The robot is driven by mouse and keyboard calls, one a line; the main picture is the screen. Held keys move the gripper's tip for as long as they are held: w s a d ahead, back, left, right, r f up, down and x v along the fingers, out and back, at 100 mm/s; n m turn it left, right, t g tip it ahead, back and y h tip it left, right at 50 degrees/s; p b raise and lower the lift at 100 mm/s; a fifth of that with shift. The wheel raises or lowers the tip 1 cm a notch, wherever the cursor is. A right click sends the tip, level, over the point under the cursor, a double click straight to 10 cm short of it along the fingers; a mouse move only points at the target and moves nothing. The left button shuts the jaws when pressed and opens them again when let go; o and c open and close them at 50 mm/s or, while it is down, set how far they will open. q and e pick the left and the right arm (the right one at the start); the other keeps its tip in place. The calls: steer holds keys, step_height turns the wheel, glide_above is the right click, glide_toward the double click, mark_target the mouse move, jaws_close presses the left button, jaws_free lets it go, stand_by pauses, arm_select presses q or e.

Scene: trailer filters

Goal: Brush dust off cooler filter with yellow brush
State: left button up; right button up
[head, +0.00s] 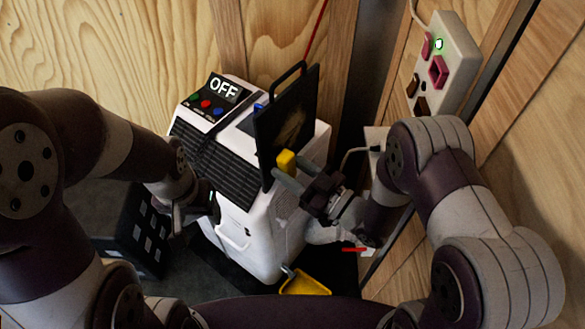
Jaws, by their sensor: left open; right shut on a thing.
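The white cooler (243,228) stands on the floor in the middle, with an "OFF" display on its top. The cooler filter (296,110), a dark framed panel with a handle, stands upright and tilted at the cooler's right side. A brownish patch, possibly dust, shows on its face. My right gripper (294,172) is shut on the yellow brush (287,161), which is at the lower part of the filter's face; I cannot tell whether it touches. Most of the brush is hidden. My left gripper (197,208) is open and empty, close to the cooler's front left side.
A yellow dustpan-like object (305,284) lies on the dark floor in front of the cooler. A dark box (140,230) with pale squares stands at left. A power strip (441,65) with a green light is on the right wooden wall. A red thing (354,250) lies low at right.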

steer(key=shift+w+a, duration=0.4)
steer(key=shift+a, duration=0.15)
